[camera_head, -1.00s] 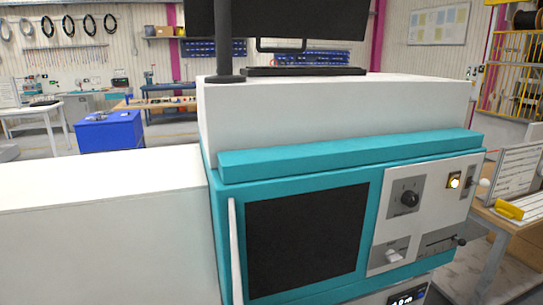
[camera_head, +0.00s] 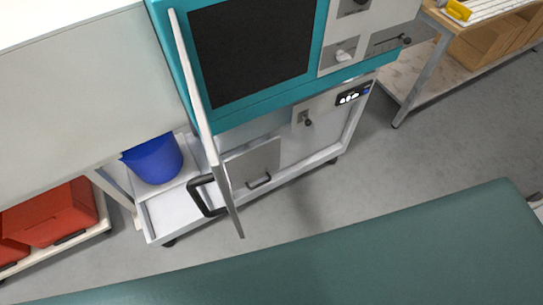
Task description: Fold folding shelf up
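I cannot tell for sure which part is the folding shelf. A grey flat panel (camera_head: 252,163) with a small black handle sits low on the front of the teal machine's white wheeled stand. A thin pale panel (camera_head: 197,95), seen nearly edge-on, stands out at the machine's left front, with a larger black handle (camera_head: 203,195) near its lower end. A broad dark green flat surface (camera_head: 380,260) fills the bottom of the view; what it belongs to cannot be told. Neither of my grippers is in view.
The teal machine (camera_head: 170,32) has a dark window (camera_head: 255,45) and a control panel. A blue bucket (camera_head: 153,160) and red boxes (camera_head: 55,215) are low at left. A bench (camera_head: 435,75) stands at upper right. Grey floor (camera_head: 440,145) is clear between machine and green surface.

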